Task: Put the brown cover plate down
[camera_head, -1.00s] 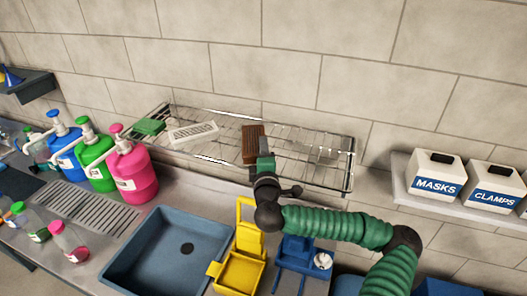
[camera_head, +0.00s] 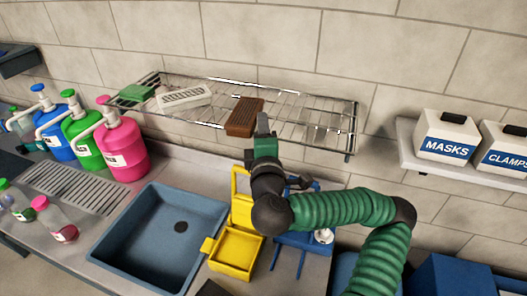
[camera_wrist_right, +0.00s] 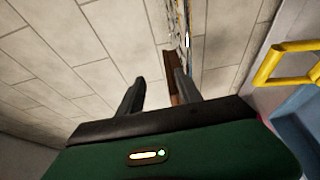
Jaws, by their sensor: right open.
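The brown cover plate (camera_head: 244,117) rests on the wire rack (camera_head: 312,128) against the back wall, slanted in the head view. My right gripper (camera_head: 263,127) is at the rack's front edge, just right of the plate's near end. In the right wrist view the two fingers of my right gripper (camera_wrist_right: 159,82) are apart, with nothing clearly held between them. The plate (camera_wrist_right: 173,62) shows as a narrow brown strip beyond the fingers, partly hidden by the right-hand finger. I cannot tell whether that finger touches it. My left gripper is not in view.
A white slotted plate (camera_head: 185,96) and a green piece (camera_head: 137,97) lie on the rack's left part. Below are a blue sink (camera_head: 115,250), a yellow holder (camera_head: 235,250) and pump bottles (camera_head: 122,145). Boxes (camera_head: 447,135) stand on a right-hand shelf.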

